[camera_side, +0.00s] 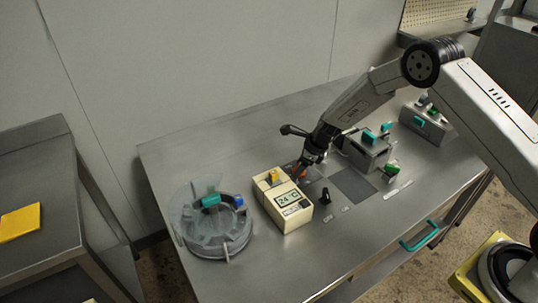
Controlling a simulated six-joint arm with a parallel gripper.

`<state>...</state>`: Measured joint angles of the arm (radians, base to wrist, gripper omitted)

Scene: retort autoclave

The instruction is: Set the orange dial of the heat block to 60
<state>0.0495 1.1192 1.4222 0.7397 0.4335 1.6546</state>
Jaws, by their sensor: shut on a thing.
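The heat block (283,206) is a cream box on the steel table, left of my gripper. Its small display (288,198) reads 24 °C. A yellow-orange part (273,176) stands on its top towards the back. My gripper (299,171) reaches down at the block's back right edge. It is shut on a small orange-red piece (297,172), which appears to be the orange dial. The fingers largely hide this piece, and its pointer and scale cannot be read.
A round grey rotor-like holder (215,238) with teal and blue parts stands left of the block. A small black part (326,196) stands at its right. Grey devices with teal and green parts (368,150) stand behind. The front table surface is clear.

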